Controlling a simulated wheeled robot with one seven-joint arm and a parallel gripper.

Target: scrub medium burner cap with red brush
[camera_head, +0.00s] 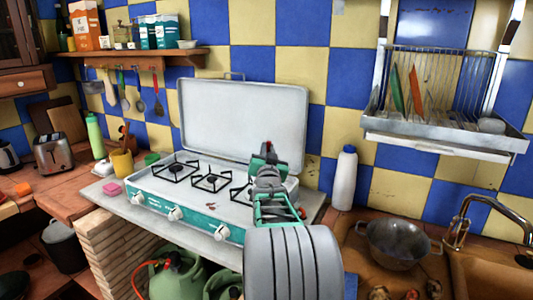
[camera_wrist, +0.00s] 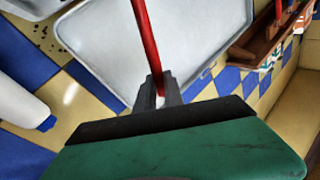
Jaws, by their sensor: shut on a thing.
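The green-and-white camp stove (camera_head: 188,213) stands on the counter with its white lid (camera_head: 228,120) raised. Its left burner (camera_head: 176,166) and middle burner (camera_head: 211,181) show dark caps under black grates. The right burner is mostly hidden behind my arm, and I cannot tell which cap is the medium one. My gripper (camera_head: 265,160) is above the right part of the stove, in front of the lid. In the wrist view my gripper (camera_wrist: 160,94) is shut on the red handle of the brush (camera_wrist: 146,40). The brush's bristles are not visible.
A white bottle (camera_head: 344,180) stands right of the stove, with a metal colander (camera_head: 396,240) at the sink beyond it. A dish rack (camera_head: 445,122) hangs above. A pink sponge (camera_head: 112,188) and a yellow cup (camera_head: 121,162) are left of the stove.

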